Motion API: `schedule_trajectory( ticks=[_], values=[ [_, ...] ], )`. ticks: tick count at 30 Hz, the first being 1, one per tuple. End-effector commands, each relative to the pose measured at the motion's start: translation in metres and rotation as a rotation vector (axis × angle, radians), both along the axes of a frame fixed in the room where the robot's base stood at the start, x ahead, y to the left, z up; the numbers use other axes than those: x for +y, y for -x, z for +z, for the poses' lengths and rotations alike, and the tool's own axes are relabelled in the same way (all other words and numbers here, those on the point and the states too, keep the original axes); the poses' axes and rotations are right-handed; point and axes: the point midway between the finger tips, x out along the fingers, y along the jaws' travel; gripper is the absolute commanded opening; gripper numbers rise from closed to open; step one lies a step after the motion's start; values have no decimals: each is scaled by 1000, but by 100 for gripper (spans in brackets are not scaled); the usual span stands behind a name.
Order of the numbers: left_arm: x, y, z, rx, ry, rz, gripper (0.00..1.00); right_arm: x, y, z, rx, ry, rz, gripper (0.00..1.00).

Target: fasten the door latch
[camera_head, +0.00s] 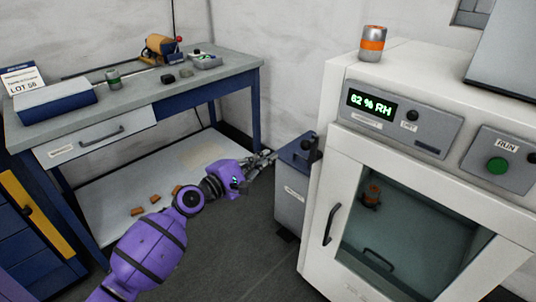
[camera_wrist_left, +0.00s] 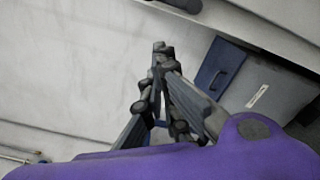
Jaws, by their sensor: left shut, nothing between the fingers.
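The white cabinet's door (camera_head: 345,180) has a glass window and a dark vertical handle (camera_head: 332,224) near its left edge. It looks closed, but I cannot tell whether there is a small gap. My left gripper (camera_head: 266,156) is shut and empty, left of the grey bin and apart from the door. Its closed fingers also show in the left wrist view (camera_wrist_left: 160,52). My right gripper is not in view.
The grey bin (camera_head: 290,203) with a blue lid stands between my left gripper and the cabinet; it also shows in the left wrist view (camera_wrist_left: 262,88). A workbench (camera_head: 215,84) stands at left. An orange-banded canister (camera_head: 372,44) stands on the cabinet. Floor before the door is clear.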

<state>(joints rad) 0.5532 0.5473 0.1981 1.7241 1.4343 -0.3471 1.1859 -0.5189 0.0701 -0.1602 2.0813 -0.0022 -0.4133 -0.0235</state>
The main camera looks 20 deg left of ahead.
Motion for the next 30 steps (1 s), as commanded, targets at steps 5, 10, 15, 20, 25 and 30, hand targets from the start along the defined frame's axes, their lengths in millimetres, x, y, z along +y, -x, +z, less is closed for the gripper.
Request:
schedule_trajectory(
  ticks=[5,10,15,20,25,30],
  values=[
    [-13,-37,2,-4,0,0,0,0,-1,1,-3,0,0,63],
    [-25,-72,0,-2,1,0,0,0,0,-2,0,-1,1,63],
    [-41,-64,15,-4,-1,0,0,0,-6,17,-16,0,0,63],
    [-50,-56,20,-2,0,0,0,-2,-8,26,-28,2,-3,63],
    [-53,-53,19,-1,-2,0,0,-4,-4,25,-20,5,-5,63],
    [-53,-53,18,0,-1,0,0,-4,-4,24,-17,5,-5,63]
  ],
)
